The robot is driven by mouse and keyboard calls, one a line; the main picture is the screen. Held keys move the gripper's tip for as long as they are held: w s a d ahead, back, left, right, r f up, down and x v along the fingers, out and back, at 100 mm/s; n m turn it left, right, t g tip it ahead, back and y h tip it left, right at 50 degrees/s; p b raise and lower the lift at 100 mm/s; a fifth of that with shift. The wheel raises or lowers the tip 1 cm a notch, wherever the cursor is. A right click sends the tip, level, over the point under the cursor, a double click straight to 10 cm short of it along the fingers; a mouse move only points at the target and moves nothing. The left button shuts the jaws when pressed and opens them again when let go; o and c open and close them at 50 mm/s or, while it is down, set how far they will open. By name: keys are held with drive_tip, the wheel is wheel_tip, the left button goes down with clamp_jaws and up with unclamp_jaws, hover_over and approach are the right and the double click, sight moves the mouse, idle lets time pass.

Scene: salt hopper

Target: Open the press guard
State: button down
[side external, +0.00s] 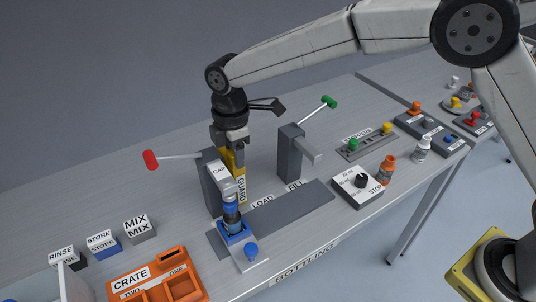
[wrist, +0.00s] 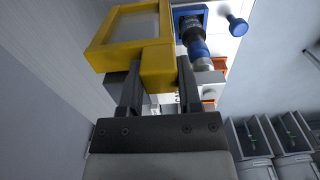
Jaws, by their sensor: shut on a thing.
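The press guard (side external: 239,163) is a yellow frame marked GUARD, beside the grey CAP press (side external: 210,188). In the wrist view the guard (wrist: 157,62) shows as a yellow frame around a pale window pane, at the top left. My gripper (side external: 231,147) comes down from above onto the guard's top part. In the wrist view my gripper (wrist: 160,85) has its fingers on either side of the yellow frame's lower corner, shut on it. A blue bottle with a dark top (side external: 231,210) stands under the press head in a blue holder (side external: 235,238). The guard's lower part is partly hidden by the press.
The CAP press lever ends in a red knob (side external: 151,160). The grey FILL post (side external: 291,153), with a green-knobbed lever (side external: 329,102), stands to the right. An orange crate (side external: 155,280) is at front left; a white dial box (side external: 358,186) is farther right.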

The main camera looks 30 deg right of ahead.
drive_tip(key=shift+w+r, duration=0.1)
drive_tip(key=shift+w, duration=0.1)
drive_tip(key=shift+c, duration=1.4)
unclamp_jaws()
drive_tip(key=shift+r, duration=3.9)
drive_tip(key=shift+d, duration=0.1)
